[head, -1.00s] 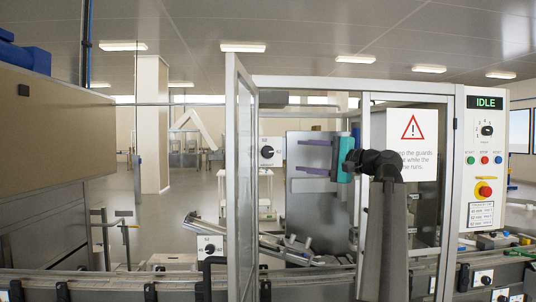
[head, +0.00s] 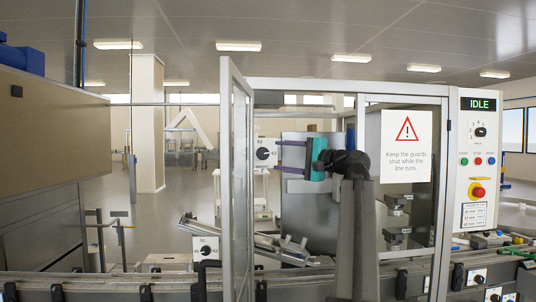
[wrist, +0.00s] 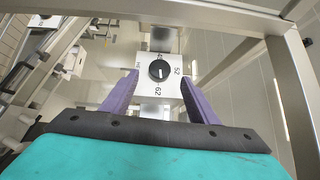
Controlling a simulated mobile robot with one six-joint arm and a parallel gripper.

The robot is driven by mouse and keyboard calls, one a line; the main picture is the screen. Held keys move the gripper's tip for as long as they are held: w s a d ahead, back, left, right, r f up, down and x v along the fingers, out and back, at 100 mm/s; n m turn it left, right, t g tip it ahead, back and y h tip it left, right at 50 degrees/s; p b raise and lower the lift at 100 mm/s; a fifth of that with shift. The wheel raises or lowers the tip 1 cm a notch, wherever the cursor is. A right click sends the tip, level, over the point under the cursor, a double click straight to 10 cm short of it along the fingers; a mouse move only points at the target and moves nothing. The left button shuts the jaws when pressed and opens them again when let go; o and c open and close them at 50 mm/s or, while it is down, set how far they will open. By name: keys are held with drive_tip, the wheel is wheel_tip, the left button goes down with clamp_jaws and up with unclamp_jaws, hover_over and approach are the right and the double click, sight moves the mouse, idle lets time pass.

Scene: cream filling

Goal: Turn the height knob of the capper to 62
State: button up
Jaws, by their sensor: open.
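The capper's height knob (head: 262,153) is a round black knob on a white plate inside the guard frame. The wrist view shows this knob (wrist: 159,70) straight ahead, with 52 printed to its right and 62 below it. Its pale mark appears to point down toward 62 in that view, but it is small. My gripper (head: 281,157) has purple fingers and a teal body. It is open and empty, with its fingertips just right of the knob plate in the head view. In the wrist view my gripper (wrist: 159,82) has one finger on either side of the plate; contact cannot be told.
A glazed guard door (head: 238,180) stands open left of my gripper. A guard panel with a warning sign (head: 406,146) is at the right, beside a control column reading IDLE (head: 479,104). Another dial (head: 205,249) sits lower left, above the conveyor (head: 120,289).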

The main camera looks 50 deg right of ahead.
sight(263, 154)
drive_tip(key=shift+w+a+r+p, duration=0.15)
drive_tip(key=shift+w+p, duration=0.1)
drive_tip(key=shift+w, duration=1.45)
drive_tip(key=shift+w+a+p, duration=0.15)
drive_tip(key=shift+w+p, duration=0.1)
drive_tip(key=shift+w, duration=1.4)
drive_tip(key=c, duration=1)
drive_tip(key=shift+c, duration=0.2)
